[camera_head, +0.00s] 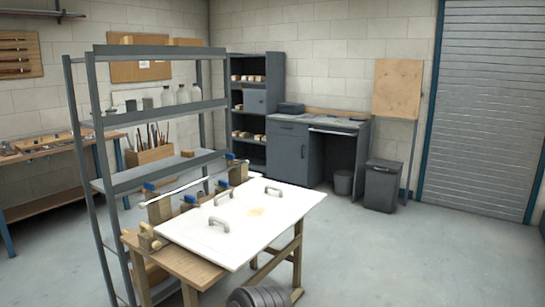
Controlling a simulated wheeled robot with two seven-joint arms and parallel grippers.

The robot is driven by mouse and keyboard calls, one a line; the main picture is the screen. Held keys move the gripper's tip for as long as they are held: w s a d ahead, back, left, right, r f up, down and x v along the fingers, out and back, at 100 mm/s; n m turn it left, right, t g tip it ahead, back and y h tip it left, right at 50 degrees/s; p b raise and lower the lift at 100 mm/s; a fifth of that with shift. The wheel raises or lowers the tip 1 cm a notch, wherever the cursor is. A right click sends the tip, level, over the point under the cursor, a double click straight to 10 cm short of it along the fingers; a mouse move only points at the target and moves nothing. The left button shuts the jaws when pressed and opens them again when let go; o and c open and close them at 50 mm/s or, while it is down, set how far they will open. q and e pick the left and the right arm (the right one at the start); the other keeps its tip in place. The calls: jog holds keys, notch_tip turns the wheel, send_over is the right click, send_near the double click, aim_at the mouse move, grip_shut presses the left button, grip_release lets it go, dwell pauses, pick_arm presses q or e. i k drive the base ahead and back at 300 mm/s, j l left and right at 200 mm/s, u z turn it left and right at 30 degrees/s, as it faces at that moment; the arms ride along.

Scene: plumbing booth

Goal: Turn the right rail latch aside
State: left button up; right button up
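A white panel (262,237) with several grey handles lies on a wooden table (196,271) in the middle. A pale rail (187,185) runs along the table's far side, with wooden blocks and small blue pieces by it. One blue piece (230,156) is at the rail's right end; another blue piece (150,186) is at its left end. A wooden block (238,173) stands under the right one. These parts are too small to tell which is the right rail latch or how it is turned. Neither of my grippers is in view.
A tall grey open shelf (160,111) stands close behind and left of the table. A dark ribbed object (260,299) shows at the bottom edge. A workbench (40,150) is at far left, with cabinets (287,150) and a bin (382,186) behind. The floor at right is clear.

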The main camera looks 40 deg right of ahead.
aim_at(230, 157)
jog(key=i+l+z, duration=0.75)
jog(key=i+z, duration=0.2)
jog(key=i+l, duration=0.15)
jog(key=i, duration=0.35)
jog(key=i+l+z, duration=0.1)
jog(key=i, duration=0.4)
jog(key=k+l+z, duration=0.15)
jog(key=k, duration=0.5)
jog(key=z, duration=1.4)
jog(key=i+j+u, duration=0.1)
jog(key=i, duration=3.15)
jog(key=i+j+u, duration=0.1)
jog(key=i+u, duration=0.25)
jog(key=i, duration=0.15)
jog(key=i+u, duration=0.4)
jog(key=i, duration=0.15)
jog(key=i+l+u, duration=0.35)
jog(key=i, duration=0.15)
jog(key=i+l+u, duration=0.35)
jog(key=i, duration=0.15)
jog(key=j, duration=0.1)
